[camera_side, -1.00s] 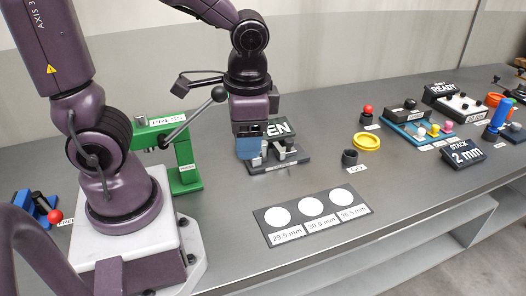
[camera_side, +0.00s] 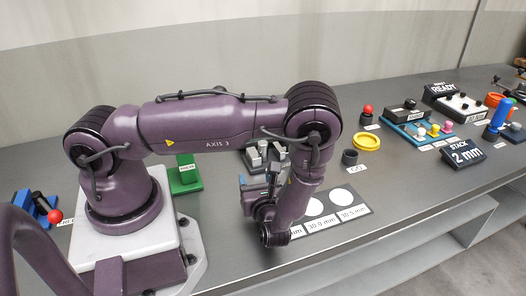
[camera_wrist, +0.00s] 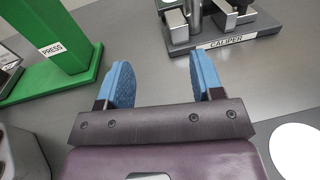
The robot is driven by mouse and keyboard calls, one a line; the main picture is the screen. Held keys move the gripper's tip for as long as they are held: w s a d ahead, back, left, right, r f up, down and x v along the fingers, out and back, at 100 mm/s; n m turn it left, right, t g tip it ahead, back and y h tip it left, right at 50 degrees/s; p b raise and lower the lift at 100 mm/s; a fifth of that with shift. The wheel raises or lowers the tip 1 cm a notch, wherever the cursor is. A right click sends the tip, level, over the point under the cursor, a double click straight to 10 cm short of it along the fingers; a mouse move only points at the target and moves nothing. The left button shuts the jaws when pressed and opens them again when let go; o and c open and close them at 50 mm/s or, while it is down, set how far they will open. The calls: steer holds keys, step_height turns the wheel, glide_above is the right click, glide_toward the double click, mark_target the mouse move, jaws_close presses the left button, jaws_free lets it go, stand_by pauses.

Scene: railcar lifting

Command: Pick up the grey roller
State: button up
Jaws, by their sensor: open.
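A small upright grey metal cylinder (camera_wrist: 193,14), which may be the grey roller, shows at the top edge of the wrist view among the blocks of the caliper stand (camera_wrist: 232,37). Its upper part is cut off. In the side view the caliper stand (camera_side: 266,154) is partly hidden by my arm, and I cannot pick out a roller there. My gripper (camera_wrist: 162,82) is open, with nothing between its blue fingers. The stand lies beyond the fingertips, apart from them. In the side view my gripper (camera_side: 257,175) is on the near side of the stand.
The green press (camera_wrist: 55,40) stands left of the fingers. A card with white circles (camera_side: 342,208) lies right of my wrist. A dark grey cup-like piece (camera_side: 350,157) by the GO label and a yellow ring (camera_side: 367,142) sit farther right. Bare bench lies between fingers and stand.

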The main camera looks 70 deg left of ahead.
mark_target(264, 145)
steer(key=w+t, duration=0.1)
steer(key=w+m+t, duration=0.1)
steer(key=w, duration=0.1)
steer(key=shift+a+r, duration=0.15)
steer(key=shift+r, duration=0.2)
steer(key=x, duration=0.5)
steer(key=shift+w+a, duration=0.15)
steer(key=shift+a, duration=0.15)
steer(key=x, duration=0.6)
steer(key=shift+w+a+r, duration=0.15)
steer(key=shift+w+a, duration=0.05)
steer(key=shift+w, duration=0.1)
jaws_close()
steer(key=shift+r, duration=0.2)
